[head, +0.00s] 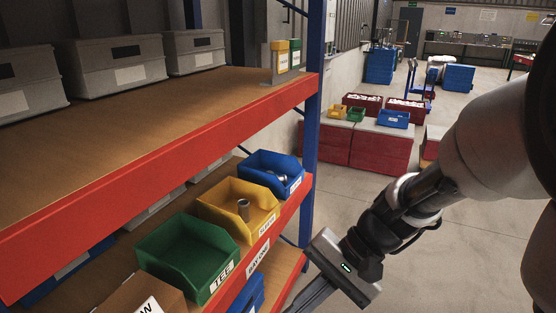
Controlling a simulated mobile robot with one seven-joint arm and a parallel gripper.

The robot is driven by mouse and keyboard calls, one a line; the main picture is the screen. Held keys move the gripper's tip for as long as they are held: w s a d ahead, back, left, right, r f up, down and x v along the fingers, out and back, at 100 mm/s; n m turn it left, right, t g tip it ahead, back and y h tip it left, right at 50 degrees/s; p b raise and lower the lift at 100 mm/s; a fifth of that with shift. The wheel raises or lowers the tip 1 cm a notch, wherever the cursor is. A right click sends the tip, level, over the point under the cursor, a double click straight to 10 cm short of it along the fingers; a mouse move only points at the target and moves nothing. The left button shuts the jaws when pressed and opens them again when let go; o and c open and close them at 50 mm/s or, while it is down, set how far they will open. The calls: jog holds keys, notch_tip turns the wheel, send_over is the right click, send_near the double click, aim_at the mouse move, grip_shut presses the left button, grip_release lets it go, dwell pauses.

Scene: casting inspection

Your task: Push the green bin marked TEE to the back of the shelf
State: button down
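The green bin (188,250) marked TEE stands on the middle shelf, its low labelled front near the orange-red front beam. No parts show in the portion of its inside that I see. My gripper (308,296) is in front of the shelf, to the right of and a little lower in the picture than the green bin, apart from it. Its fingers point down and left towards the bottom edge of the picture. I cannot tell whether they are apart or together.
A yellow bin (236,203) holding a metal part stands right of the green bin, then a blue bin (272,172). A cardboard box (141,296) is on the left. The upper shelf (150,112) overhangs. A blue upright (312,120) stands at the shelf's right end.

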jog(key=w+a+f+m+y, duration=0.3)
jog(key=a+f+m+y, duration=0.1)
jog(key=m+t+y+b, duration=0.45)
jog(key=m+t, duration=0.45)
jog(key=m, duration=0.5)
send_near(205, 272)
jog(key=r, duration=0.1)
jog(key=s+r, duration=0.1)
jog(key=s+r+p, duration=0.1)
jog(key=shift+a+y, duration=0.35)
jog(key=shift+n, duration=0.3)
jog(key=x, duration=0.8)
jog(key=shift+b, duration=0.3)
jog(key=shift+d, duration=0.15)
